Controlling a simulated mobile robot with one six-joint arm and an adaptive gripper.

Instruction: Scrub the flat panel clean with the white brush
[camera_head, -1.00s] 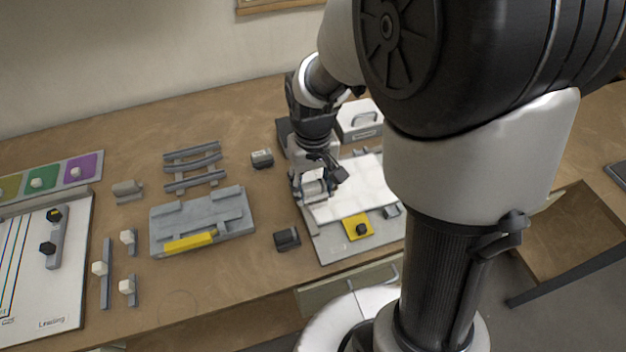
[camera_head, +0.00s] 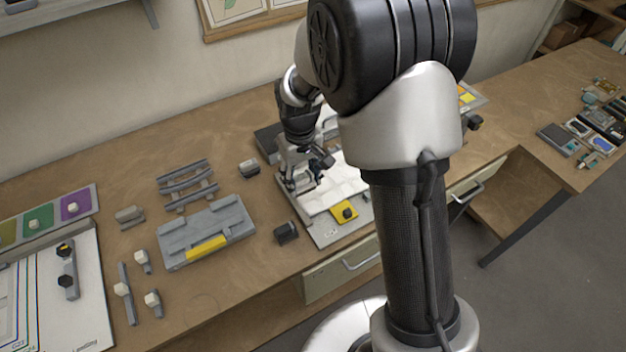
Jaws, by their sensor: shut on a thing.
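The flat panel (camera_head: 345,186) is a white sheet lying on a grey fixture on the bench, partly hidden by my arm. My gripper (camera_head: 301,184) points down over the panel's left edge. It is shut on a small pale thing, apparently the white brush, mostly hidden by the fingers. I cannot tell whether the brush touches the panel. Marks on the panel are too small to make out.
A yellow block with a black knob (camera_head: 345,212) sits at the panel's front edge. A small dark block (camera_head: 286,232) stands front left of the fixture. A grey tray with a yellow bar (camera_head: 206,248) and a grey rack (camera_head: 188,185) are further left.

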